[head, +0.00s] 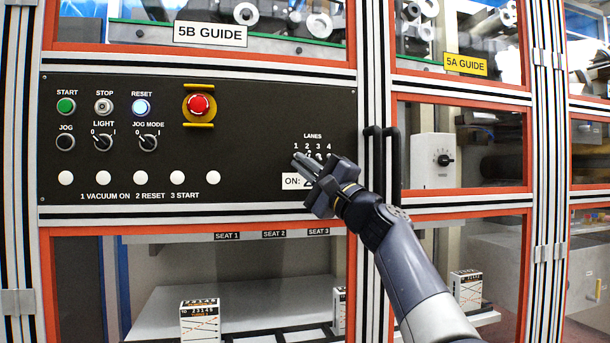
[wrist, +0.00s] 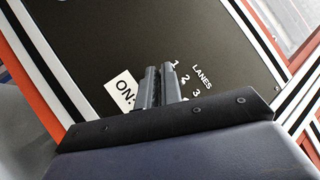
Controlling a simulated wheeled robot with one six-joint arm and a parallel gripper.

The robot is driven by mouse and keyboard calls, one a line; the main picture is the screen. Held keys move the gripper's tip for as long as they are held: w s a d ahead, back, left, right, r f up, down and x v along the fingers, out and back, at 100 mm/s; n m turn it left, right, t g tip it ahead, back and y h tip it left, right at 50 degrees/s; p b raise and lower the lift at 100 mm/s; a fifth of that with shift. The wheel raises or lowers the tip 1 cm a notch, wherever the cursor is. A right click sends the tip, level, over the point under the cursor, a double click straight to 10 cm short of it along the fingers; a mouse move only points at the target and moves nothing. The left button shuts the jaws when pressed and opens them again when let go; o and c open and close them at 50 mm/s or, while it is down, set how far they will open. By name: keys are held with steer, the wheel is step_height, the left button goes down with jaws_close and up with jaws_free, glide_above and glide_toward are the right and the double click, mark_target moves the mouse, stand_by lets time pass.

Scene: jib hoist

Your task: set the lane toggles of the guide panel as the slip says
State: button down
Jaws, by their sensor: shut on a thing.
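The guide panel (head: 250,120) is black, with a LANES group of small toggles under the numbers 1 to 4 at its right. My gripper (head: 296,157) reaches in from the lower right, its fingertips at the panel just below number 1. It is shut on the lane 1 toggle, which the fingers hide. The lane 2 toggle (head: 308,154) and lane 3 toggle (head: 319,156) show partly beside the gripper. The white slip (head: 291,181) reads "ON:", but its number is mostly covered by my gripper. In the wrist view the slip (wrist: 122,91) lies left of the fingers (wrist: 160,69).
A red emergency stop (head: 199,104), a lit RESET button (head: 140,107) and rotary switches are on the panel's left. Black door handles (head: 390,155) stand out right of the panel. Patterned cartons (head: 200,320) are in the bay below.

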steer(key=shift+f, duration=0.1)
stand_by(0.3)
steer(key=c, duration=1.9)
jaws_free()
steer(key=b+v, duration=0.1)
steer(key=v, duration=0.9)
steer(key=shift+s+d+f+b, duration=0.15)
steer(key=shift+d+f+b, duration=0.1)
steer(key=shift+b, duration=0.1)
steer(key=p+x, duration=0.1)
steer(key=x, duration=1)
steer(key=shift+p, duration=0.4)
steer(key=shift+s+d, duration=0.1)
